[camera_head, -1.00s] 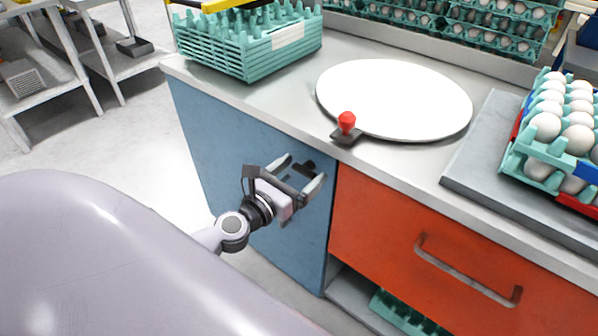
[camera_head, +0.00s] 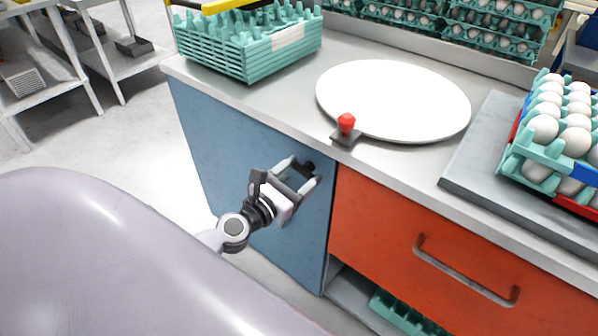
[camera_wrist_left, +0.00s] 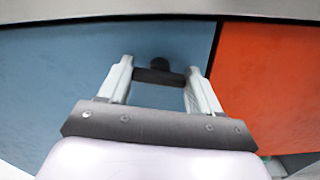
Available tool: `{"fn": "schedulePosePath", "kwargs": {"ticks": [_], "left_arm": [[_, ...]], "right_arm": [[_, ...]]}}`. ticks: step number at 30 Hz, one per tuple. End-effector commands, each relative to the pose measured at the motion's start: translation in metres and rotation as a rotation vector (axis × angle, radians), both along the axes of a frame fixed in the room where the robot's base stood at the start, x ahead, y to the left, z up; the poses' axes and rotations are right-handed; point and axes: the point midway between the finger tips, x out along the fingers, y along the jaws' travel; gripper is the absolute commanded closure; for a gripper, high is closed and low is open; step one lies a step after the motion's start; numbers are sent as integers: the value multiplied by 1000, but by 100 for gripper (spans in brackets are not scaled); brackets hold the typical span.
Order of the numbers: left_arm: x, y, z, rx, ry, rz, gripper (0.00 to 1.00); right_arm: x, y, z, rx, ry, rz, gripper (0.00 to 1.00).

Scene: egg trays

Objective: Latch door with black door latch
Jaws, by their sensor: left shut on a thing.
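The black door latch (camera_head: 308,166) is on the blue door (camera_head: 230,165), near the door's upper right edge beside the orange drawer. In the left wrist view the latch (camera_wrist_left: 159,76) shows as a dark bar with a round knob above it, lying between the fingertips. My left gripper (camera_head: 302,171) is at the latch, with one finger on each side, shut on it. The fingers partly hide the latch in the head view. The blue door sits flush beside the orange drawer front. My right gripper is not in view.
The orange drawer (camera_head: 385,222) with its handle (camera_head: 465,275) is to the right. Above is the counter with a red knob (camera_head: 346,122), a white round plate (camera_head: 395,98), stacked teal trays (camera_head: 245,60) and an egg tray at right. Floor space is free at left.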

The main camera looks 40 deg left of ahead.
Motion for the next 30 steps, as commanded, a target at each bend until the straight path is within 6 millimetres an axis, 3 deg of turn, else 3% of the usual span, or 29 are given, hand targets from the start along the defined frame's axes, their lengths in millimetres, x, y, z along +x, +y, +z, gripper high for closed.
{"fn": "schedulePosePath", "kwargs": {"ticks": [30], "left_arm": [[0, -3, -1, 957, -74, 0, 67]], "right_arm": [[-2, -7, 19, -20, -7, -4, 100]]}}
